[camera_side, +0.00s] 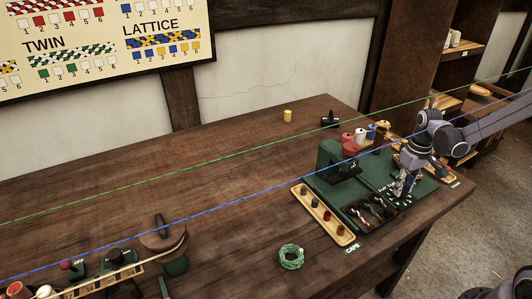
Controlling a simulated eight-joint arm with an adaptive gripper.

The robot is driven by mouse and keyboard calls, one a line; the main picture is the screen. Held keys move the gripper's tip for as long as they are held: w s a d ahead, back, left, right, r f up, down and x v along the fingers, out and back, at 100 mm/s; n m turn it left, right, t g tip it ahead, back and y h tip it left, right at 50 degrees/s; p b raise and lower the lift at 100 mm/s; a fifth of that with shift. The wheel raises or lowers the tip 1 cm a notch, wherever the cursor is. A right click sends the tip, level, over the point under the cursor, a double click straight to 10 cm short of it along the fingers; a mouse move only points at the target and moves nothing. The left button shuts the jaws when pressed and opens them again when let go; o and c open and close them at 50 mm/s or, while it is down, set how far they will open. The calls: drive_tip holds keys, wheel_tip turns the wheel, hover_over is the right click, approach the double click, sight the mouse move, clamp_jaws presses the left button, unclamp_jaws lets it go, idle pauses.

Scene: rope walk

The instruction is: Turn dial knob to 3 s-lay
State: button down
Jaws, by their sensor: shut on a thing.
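The dial sits on the green machine base (319,191) at the right end of the table, with small white markings around it. My gripper (403,196) points down over the dial and is shut on its knob. The knob itself is hidden by my fingers. The dial's lettering is too small to read, so I cannot tell which setting the knob is at.
A wooden tray (347,238) labelled CAPS holds several small pegs along the base's left edge. Colored spools (360,135) stand behind. Green and blue strands cross above the table. The middle of the table is clear.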

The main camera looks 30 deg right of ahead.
drive_tip(key=n, duration=0.5)
drive_tip(key=shift+n, duration=0.3)
idle(0.4)
drive_tip(key=c, duration=1)
unclamp_jaws()
drive_tip(key=shift+r, duration=0.1)
wheel_tip(320, 180, up, 12)
drive_tip(key=shift+a+f, duration=0.1)
